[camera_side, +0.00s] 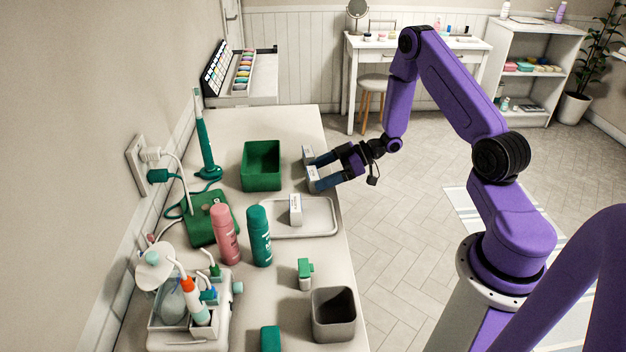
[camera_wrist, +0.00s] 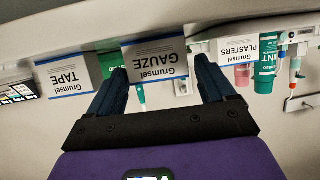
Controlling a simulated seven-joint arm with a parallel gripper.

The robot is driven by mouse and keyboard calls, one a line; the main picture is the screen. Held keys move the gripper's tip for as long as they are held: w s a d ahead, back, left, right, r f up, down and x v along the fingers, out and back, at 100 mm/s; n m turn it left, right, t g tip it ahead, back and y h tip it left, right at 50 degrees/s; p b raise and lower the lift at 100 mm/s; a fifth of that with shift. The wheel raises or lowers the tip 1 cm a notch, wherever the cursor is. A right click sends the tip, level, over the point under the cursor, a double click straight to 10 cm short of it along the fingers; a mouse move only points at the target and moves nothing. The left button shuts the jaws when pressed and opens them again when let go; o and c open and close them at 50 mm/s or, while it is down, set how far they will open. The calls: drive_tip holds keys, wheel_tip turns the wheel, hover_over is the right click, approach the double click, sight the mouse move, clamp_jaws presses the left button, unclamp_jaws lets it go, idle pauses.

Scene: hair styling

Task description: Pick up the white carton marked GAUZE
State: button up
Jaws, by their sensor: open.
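The white GAUZE carton (camera_wrist: 155,62) has blue edges and dark lettering that appears upside down in the wrist view. It stands between the two fingertips of my gripper (camera_wrist: 161,72), with a finger on each side. In the side view, the carton (camera_side: 313,173) is at the right edge of the counter, partly hidden by the near finger. My gripper (camera_side: 319,172) is open and reaches in from the right. I cannot tell whether a finger touches the carton.
A TAPE carton (camera_wrist: 68,76) stands on the far side, close to one finger. A PLASTERS carton (camera_wrist: 238,53) stands nearer, on a tray (camera_side: 325,232). A green bin (camera_side: 262,183) is behind the gripper's reach; pink (camera_side: 226,240) and teal (camera_side: 259,240) bottles stand nearer.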

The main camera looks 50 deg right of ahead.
sight(308, 178)
drive_tip(key=shift+x, duration=2.3)
drive_tip(key=c, duration=0.7)
drive_tip(key=shift+d, duration=0.1)
